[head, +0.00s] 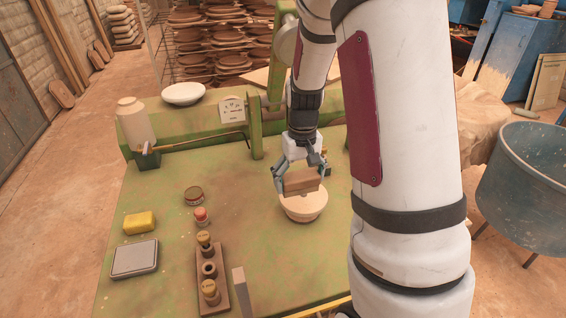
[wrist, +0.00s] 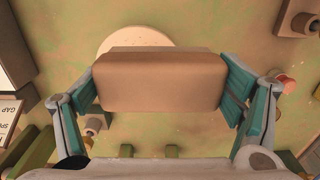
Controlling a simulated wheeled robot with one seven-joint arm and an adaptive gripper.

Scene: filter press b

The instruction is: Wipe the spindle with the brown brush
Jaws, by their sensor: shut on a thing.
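My gripper (head: 301,180) is shut on a brown block-shaped brush (head: 302,186), its fingers on the two ends. The brush (wrist: 158,82) spans the space between the teal finger pads in the wrist view. In the head view it appears over the back part of a cream bowl (head: 304,208) on the green table. The bowl's pale rim (wrist: 135,36) shows behind the brush in the wrist view. Whether brush and bowl touch, I cannot tell. I cannot make out for certain which part is the spindle; the arm hides the table's right side.
On the green table (head: 165,205) stand a yellow sponge (head: 140,222), a grey flat box (head: 135,259), a dark-rimmed jar (head: 194,195), a red-topped piece (head: 201,216) and a brown holder (head: 212,285). A white bottle (head: 134,122) and white bowl (head: 183,93) are at the back.

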